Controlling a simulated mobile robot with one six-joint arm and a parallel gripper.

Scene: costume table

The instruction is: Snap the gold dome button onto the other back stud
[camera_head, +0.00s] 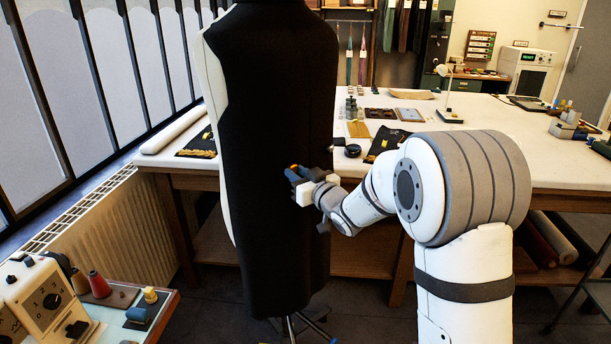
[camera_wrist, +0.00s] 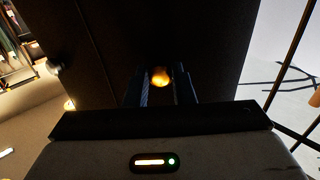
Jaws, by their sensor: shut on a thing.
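The gold dome button (camera_wrist: 160,77) shows between my gripper's fingertips in the wrist view, close to dark cloth. My gripper (camera_head: 296,172) is shut on the button, at the right part of the dark coat (camera_head: 270,110) on the dress form. A small gold-orange spot at the fingertips in the head view looks like the button. In the wrist view the dark cloth (camera_wrist: 215,45) lies just beyond the fingertips; I cannot tell whether the button touches it. The back studs cannot be made out; the one in front of the button is hidden.
A long white worktable (camera_head: 470,120) stands behind the form, with dark cloth pieces and small tools on it. A radiator (camera_head: 125,225) is at the left. A side table with a machine (camera_head: 38,300) and thread spools is at the lower left. The form stands on a legged base.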

